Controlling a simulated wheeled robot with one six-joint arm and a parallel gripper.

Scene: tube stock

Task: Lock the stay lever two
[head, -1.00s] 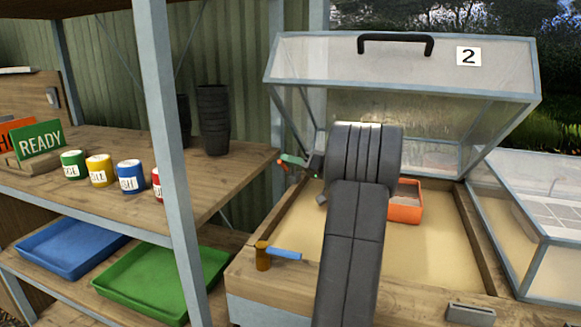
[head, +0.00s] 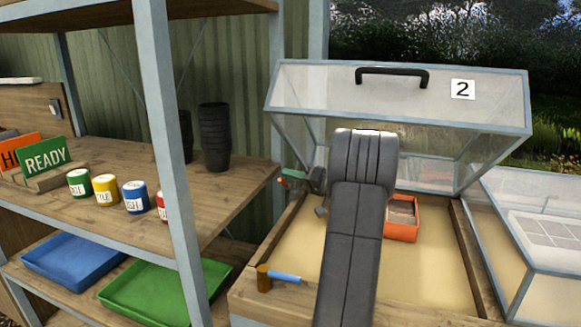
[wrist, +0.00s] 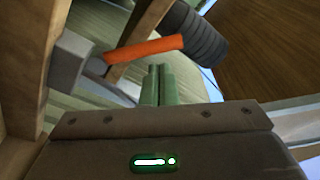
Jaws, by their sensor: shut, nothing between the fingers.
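The stay lever (wrist: 145,47) is an orange bar in the wrist view, running from a grey block (wrist: 70,70) on a wooden frame. It lies just beyond my gripper's green fingertips (wrist: 157,70), which are shut and empty. I cannot tell whether they touch it. In the head view the lever (head: 283,183) is a small reddish piece at the left rear of the bed, beside the green fingertips (head: 294,174). Lid 2 (head: 400,85), a clear panel with a black handle, stands raised above the bed. My arm hides part of the bed.
An orange box (head: 403,232) lies in the bed. A blue-handled piece (head: 286,277) sits on the bed's front left edge. A shelf (head: 225,190) with black pots (head: 214,135) and labelled tins stands at left. A neighbouring glazed bed (head: 540,235) is at right.

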